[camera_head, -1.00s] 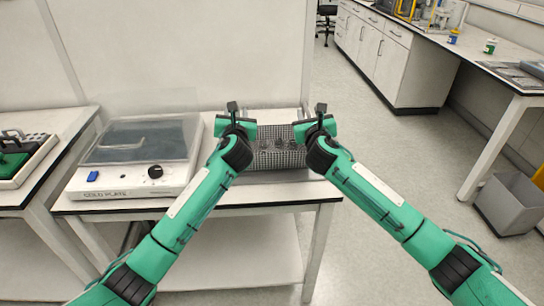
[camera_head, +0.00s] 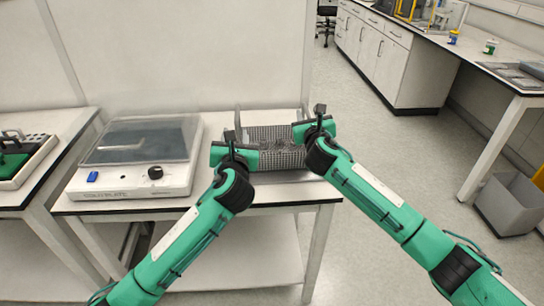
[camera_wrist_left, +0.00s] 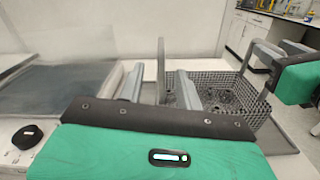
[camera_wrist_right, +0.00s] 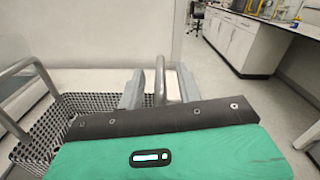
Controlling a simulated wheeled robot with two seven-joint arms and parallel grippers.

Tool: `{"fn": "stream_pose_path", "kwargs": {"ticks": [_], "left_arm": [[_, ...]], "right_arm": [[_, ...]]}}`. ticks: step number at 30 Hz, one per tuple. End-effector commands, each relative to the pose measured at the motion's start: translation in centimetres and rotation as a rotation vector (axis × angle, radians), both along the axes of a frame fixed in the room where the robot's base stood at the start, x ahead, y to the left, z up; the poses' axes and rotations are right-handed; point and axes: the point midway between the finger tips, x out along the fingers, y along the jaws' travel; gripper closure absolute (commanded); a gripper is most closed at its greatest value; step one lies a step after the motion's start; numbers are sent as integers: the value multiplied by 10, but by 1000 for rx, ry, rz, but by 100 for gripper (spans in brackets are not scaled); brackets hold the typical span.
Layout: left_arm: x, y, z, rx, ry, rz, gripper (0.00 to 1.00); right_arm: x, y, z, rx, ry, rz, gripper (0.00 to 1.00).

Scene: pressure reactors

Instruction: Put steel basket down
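The steel basket (camera_head: 275,150) is a perforated metal box with raised loop handles at its left and right ends. It stands level on a grey tray (camera_wrist_left: 278,138) on the white table, with dark items inside. My left gripper (camera_head: 231,138) is open and sits just off the basket's left end, nearer the front. In the left wrist view the left handle (camera_wrist_left: 160,70) stands upright beyond and between the parted fingers (camera_wrist_left: 158,88). My right gripper (camera_head: 319,112) is at the right end. Its fingers (camera_wrist_right: 160,88) are parted, with the right handle (camera_wrist_right: 160,72) between them.
A cold plate device (camera_head: 135,165) with a clear lid stands left of the basket on the same table (camera_head: 285,200). A wall is close behind. A rack (camera_head: 22,160) sits on the far left table. Open floor and a grey bin (camera_head: 510,203) lie to the right.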

Motion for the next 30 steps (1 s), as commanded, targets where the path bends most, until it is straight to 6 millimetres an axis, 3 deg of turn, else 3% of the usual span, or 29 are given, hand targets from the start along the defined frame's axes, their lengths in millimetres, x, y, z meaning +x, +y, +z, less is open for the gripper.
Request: {"fn": "stream_pose_path", "kwargs": {"ticks": [7, 21, 30], "left_arm": [[-3, 0, 0, 0, 0, 0, 65], [-2, 0, 0, 0, 0, 0, 65], [-2, 0, 0, 0, 0, 0, 65]], "right_arm": [[-19, -2, -1, -1, 0, 1, 65], [-100, -11, -1, 0, 1, 1, 65], [-119, -13, 0, 0, 0, 0, 65]]}}
